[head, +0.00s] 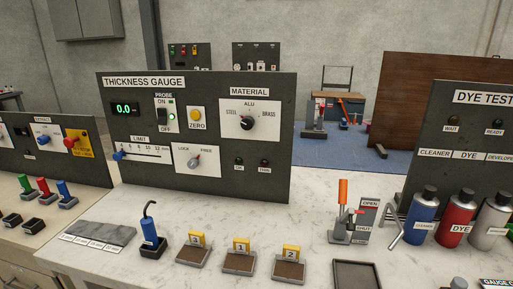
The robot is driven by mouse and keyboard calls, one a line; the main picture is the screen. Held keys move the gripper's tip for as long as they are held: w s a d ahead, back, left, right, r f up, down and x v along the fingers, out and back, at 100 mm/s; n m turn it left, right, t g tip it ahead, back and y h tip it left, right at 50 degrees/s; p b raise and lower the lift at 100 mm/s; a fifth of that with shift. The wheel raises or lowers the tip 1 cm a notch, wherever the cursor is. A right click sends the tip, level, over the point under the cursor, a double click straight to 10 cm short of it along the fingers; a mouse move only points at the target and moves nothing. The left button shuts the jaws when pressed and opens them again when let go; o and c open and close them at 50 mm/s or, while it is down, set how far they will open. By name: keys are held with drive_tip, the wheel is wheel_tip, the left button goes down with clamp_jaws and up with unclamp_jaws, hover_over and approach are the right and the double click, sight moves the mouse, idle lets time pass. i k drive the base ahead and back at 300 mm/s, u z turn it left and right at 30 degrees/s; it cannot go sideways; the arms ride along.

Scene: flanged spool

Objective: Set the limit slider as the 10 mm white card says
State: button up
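The limit slider (118,155) is a blue knob at the far left end of its white LIMIT scale (142,151), on the dark THICKNESS GAUGE panel (270,120). The scale's numbers are small; 10 and 12 seem to stand toward its right part, well away from the knob. I cannot make out a 10 mm white card. A white card or sign starting "GAUGE C" (497,284) is cut off at the bottom right corner, and its text cannot be read further. My gripper is not in view.
The gauge display (124,108) reads 0.0 in green. A blue probe (151,232) stands in a black holder before the panel. Blocks tagged 3, 1 and 2 (291,255) line the bench (315,215). An orange-handled valve (343,192) and spray cans (459,217) stand right.

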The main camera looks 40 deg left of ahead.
sight(118, 156)
drive_tip(key=u, duration=1.95)
drive_tip(key=k, duration=0.45)
drive_tip(key=u, duration=0.85)
drive_tip(key=i, duration=0.8)
drive_tip(key=z, duration=0.6)
drive_tip(key=i, duration=0.45)
drive_tip(key=z, duration=0.55)
